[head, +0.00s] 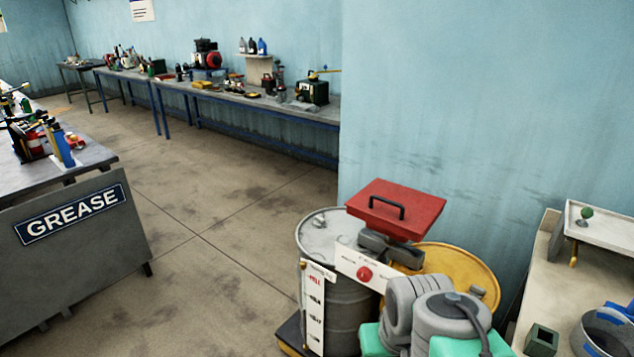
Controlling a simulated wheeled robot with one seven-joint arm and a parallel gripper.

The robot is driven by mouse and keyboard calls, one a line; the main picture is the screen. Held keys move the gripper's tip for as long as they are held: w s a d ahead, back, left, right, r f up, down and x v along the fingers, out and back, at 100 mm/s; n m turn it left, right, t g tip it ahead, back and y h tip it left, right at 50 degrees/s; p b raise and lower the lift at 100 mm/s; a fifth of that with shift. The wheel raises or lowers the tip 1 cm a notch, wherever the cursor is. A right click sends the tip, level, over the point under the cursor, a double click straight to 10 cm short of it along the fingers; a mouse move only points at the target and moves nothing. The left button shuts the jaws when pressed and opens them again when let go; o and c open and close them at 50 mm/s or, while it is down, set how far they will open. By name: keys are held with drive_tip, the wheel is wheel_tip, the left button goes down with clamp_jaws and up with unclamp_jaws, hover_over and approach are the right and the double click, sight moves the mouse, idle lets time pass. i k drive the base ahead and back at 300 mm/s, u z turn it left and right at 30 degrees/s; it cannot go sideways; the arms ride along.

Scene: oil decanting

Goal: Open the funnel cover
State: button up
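The funnel cover (408,218) is a flat red square lid with a black bar handle (387,203) on top. It lies nearly level above the drums, and I see no open gap under it. Dark grey parts (377,242) show below its front edge; what they are is unclear. A grey drum (350,295) stands at left below it and a yellow drum (455,262) at right. My folded grey and green arm is in front, at the bottom of the head view. I cannot make out my gripper.
A white panel with a red button (364,274) and a white gauge strip (313,310) stand before the drums.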

sight(409, 209)
drive_tip(key=u, duration=0.5)
drive_tip(key=i, duration=1.15)
drive_tip(key=u, duration=0.3)
